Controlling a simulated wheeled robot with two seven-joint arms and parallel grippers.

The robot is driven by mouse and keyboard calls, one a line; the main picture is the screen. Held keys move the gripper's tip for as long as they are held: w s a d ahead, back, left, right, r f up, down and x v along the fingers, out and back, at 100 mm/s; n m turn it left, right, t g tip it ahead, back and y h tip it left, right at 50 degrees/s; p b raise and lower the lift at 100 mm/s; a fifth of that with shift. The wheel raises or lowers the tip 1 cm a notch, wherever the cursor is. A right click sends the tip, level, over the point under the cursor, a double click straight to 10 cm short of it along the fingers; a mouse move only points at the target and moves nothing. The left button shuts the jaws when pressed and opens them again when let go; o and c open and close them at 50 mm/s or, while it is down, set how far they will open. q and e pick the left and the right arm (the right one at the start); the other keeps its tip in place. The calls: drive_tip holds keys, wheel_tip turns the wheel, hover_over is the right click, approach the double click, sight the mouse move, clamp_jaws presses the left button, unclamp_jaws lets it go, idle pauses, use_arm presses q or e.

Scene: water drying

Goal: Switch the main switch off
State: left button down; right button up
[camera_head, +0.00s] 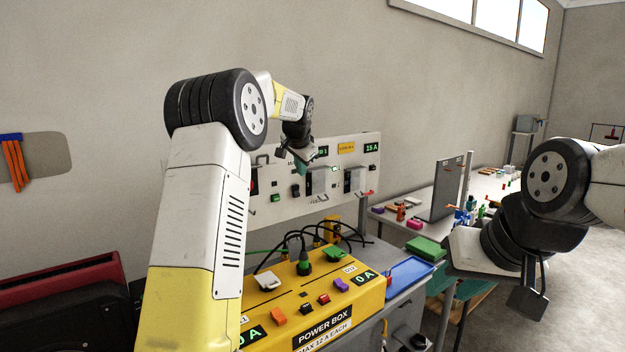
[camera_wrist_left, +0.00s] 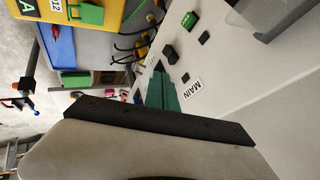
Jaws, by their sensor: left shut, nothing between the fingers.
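A pale upright panel (camera_head: 345,205) with switches, sockets and displays stands against the wall. My left gripper (camera_head: 301,163) is in front of its upper middle part, shut and empty. In the left wrist view its green fingertips (camera_wrist_left: 160,92) are together, close to the panel face beside a white MAIN label (camera_wrist_left: 193,90). A small black switch (camera_wrist_left: 186,78) sits right by that label, apart from the fingers in the picture; its position cannot be told. A larger dark block (camera_wrist_left: 170,53) is further along. My right gripper (camera_head: 527,301) hangs at the right, away from the panel; its fingers are unclear.
A yellow power box (camera_head: 310,300) with black cables and plugs stands below the panel, beside a blue tray (camera_head: 408,272). A table (camera_head: 392,205) with small coloured items and a dark upright board (camera_head: 446,190) is to the right.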

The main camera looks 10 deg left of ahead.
use_arm(q)
drive_tip(key=shift+a+v, duration=0.2)
drive_tip(key=shift+v, duration=1.4)
drive_tip(key=shift+w+r, duration=0.15)
drive_tip(key=shift+r, duration=0.05)
drive_tip(key=s+r+n, duration=0.2)
drive_tip(key=s+r, duration=0.1)
drive_tip(key=s, duration=0.9)
drive_tip(key=s+d+f+n+h, duration=0.1)
drive_tip(key=s+f, duration=0.2)
drive_tip(key=s, duration=0.8)
drive_tip(key=s+d+f+n+g+h, duration=0.1)
drive_tip(key=s+f, duration=0.3)
drive_tip(key=s, duration=0.7)
drive_tip(key=s+d+f+n+h, duration=0.1)
drive_tip(key=s+d+f+n, duration=0.1)
drive_tip(key=s, duration=0.9)
drive_tip(key=shift+s+f+n+g, duration=0.3)
drive_tip(key=shift+f+n, duration=0.2)
drive_tip(key=shift+f, duration=0.3)
